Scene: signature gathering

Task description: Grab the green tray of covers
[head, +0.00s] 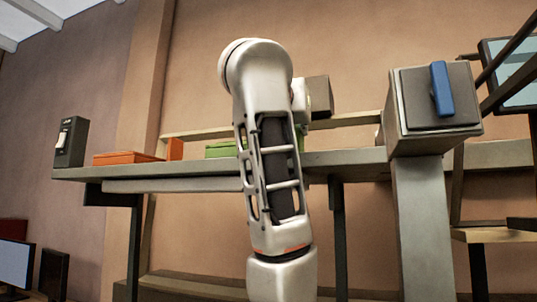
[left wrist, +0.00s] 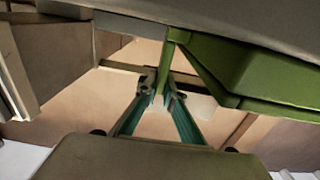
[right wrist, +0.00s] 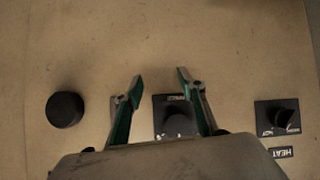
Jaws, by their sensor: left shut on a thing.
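The green tray (head: 219,150) sits on the shelf, mostly hidden behind my left arm in the head view. In the left wrist view the tray (left wrist: 255,72) fills the upper right, with a thin green edge piece reaching down between my fingertips. My left gripper (left wrist: 163,92) is shut on that green piece of the tray. I cannot see any covers in the tray from here. My right gripper (right wrist: 160,82) is open and empty, in front of a beige panel with dark knobs.
The grey shelf (head: 215,168) also holds an orange tray (head: 128,158) and a dark switch box (head: 70,142) at left. A grey box with a blue handle (head: 440,88) stands at right. The panel carries a round black knob (right wrist: 65,109) and a HEAT dial (right wrist: 278,118).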

